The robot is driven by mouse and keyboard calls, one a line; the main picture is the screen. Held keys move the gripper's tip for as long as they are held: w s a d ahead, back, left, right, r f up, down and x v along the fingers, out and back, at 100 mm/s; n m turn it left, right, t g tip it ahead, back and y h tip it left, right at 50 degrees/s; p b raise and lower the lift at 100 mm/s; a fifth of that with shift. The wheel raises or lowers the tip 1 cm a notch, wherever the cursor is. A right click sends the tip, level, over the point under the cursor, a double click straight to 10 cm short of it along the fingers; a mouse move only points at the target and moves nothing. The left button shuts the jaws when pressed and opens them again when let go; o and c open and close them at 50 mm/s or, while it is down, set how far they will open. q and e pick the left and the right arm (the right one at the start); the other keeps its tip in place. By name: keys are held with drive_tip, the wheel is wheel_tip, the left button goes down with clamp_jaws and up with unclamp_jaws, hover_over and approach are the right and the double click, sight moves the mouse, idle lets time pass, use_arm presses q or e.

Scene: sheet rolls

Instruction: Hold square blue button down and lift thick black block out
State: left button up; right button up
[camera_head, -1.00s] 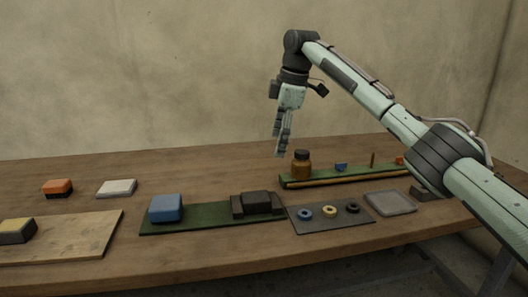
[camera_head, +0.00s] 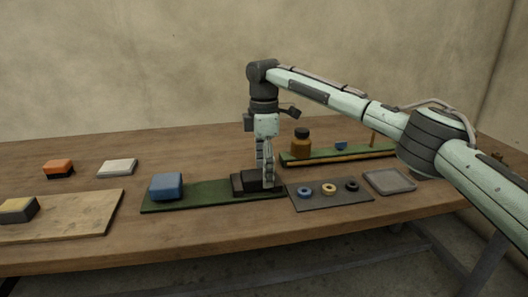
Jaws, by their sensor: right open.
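The square blue button (camera_head: 166,186) stands at the left end of a green board (camera_head: 205,195), with nothing touching it. The thick black block (camera_head: 250,182) sits in a dark holder (camera_head: 237,185) toward the right end of the same board, and is partly hidden by my right gripper. My right gripper (camera_head: 267,182) points straight down at the block, its fingers low in front of or around its right part. It is open; whether the fingers touch the block I cannot tell. My left gripper is not in view.
A dark mat with several rings (camera_head: 329,188) and a grey tray (camera_head: 389,181) lie to the right. A brown bottle (camera_head: 301,143) stands behind on another green board. An orange block (camera_head: 58,168), a white block (camera_head: 118,167) and a wooden board (camera_head: 80,213) are at left.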

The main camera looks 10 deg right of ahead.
drive_tip(key=shift+f, duration=0.85)
drive_tip(key=shift+c, duration=0.4)
drive_tip(key=c, duration=1.2)
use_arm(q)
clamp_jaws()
use_arm(e)
drive_tip(key=shift+c, duration=0.4)
